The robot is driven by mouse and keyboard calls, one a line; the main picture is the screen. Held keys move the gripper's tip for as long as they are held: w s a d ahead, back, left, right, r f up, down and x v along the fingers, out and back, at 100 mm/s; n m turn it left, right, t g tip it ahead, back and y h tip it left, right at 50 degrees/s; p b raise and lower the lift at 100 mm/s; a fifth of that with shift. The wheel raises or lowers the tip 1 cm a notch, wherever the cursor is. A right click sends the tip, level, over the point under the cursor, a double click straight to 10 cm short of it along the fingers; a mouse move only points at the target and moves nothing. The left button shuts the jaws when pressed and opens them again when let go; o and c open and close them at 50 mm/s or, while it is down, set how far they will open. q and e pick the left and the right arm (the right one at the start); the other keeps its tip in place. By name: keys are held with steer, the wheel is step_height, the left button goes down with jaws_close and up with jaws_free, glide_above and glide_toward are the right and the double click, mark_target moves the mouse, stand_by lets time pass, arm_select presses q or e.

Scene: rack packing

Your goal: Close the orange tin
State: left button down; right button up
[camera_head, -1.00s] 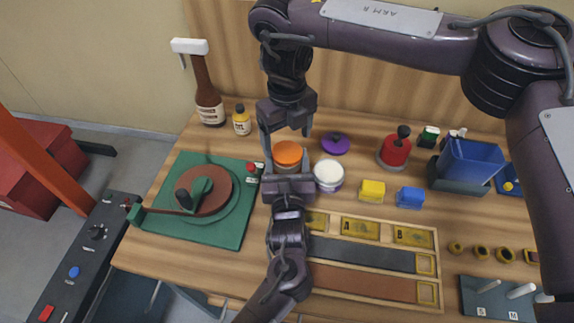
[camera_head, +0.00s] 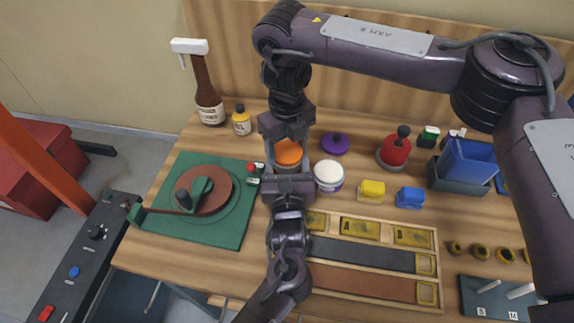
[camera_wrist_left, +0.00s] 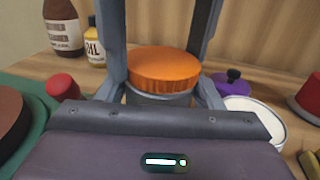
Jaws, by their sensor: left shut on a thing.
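The tin (camera_wrist_left: 158,98) has a grey body and an orange lid (camera_head: 288,152) on top. It stands upright at the middle of the table. My left gripper (camera_head: 289,170) comes from the front and is shut on the tin's body, with one finger on each side. My right gripper (camera_head: 289,143) points down from above. Its two fingers are on either side of the orange lid, and they also show in the left wrist view. I cannot tell whether they press on the lid. Whether the lid is fully seated is hidden.
A white-topped jar (camera_head: 328,175) and a purple lid (camera_head: 335,143) stand close to the right of the tin. A green board (camera_head: 230,235) with a round brown disc lies to the left. A yellow bottle (camera_head: 241,122) stands behind left. A wooden rack (camera_head: 437,285) lies in front right.

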steer(key=o, duration=0.3)
steer(key=shift+r, duration=0.1)
steer(key=shift+r, duration=2.15)
steer(key=shift+c, duration=0.2)
